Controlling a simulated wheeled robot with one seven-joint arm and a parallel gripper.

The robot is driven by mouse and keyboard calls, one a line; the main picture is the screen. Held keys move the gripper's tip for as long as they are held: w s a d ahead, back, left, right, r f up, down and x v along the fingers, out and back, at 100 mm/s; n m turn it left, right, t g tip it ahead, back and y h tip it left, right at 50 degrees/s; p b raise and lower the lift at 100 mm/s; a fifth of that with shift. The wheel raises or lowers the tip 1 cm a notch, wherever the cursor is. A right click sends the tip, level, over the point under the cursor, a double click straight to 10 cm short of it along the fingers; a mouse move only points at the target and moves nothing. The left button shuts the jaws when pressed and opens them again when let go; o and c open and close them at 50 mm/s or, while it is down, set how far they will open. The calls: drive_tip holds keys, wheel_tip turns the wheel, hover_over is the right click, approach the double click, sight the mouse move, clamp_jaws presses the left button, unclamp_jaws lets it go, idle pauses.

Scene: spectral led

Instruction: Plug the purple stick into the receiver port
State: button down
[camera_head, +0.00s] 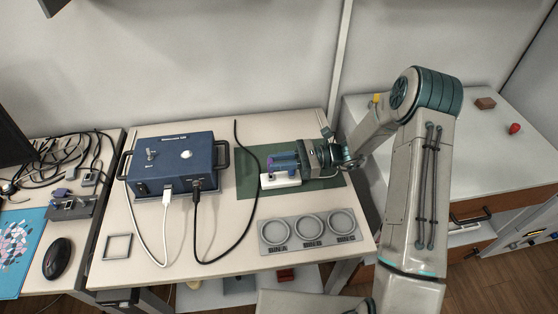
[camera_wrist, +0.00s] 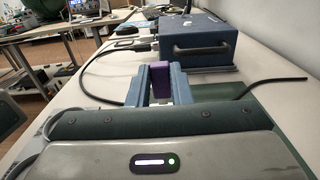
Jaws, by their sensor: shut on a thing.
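My gripper (camera_head: 284,161) is over the green mat, with its fingers pointing left. In the wrist view the fingers (camera_wrist: 160,82) are shut on the purple stick (camera_wrist: 160,70), whose upper end shows between the tips. In the head view only a small purple bit of the stick (camera_head: 270,163) shows at the fingertips. A white block (camera_head: 283,181) lies on the mat just below and in front of the gripper. The blue box (camera_head: 172,163) stands to the left, apart from the stick. I cannot tell which opening is the receiver port.
A white cable (camera_head: 166,221) and black cables (camera_head: 195,228) run from the blue box. A grey plate with three rings (camera_head: 308,228) lies at the front right. A square frame (camera_head: 117,246) lies at the front left. A grey hub (camera_head: 72,207) sits on the left desk.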

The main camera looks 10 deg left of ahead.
drive_tip(key=shift+f, duration=0.25)
drive_tip(key=shift+r+p, duration=0.45)
drive_tip(key=shift+r, duration=0.3)
idle(1.2)
drive_tip(key=shift+f, duration=0.25)
drive_tip(key=shift+f, duration=0.45)
drive_tip(key=c, duration=1.2)
unclamp_jaws()
drive_tip(key=shift+c, duration=0.2)
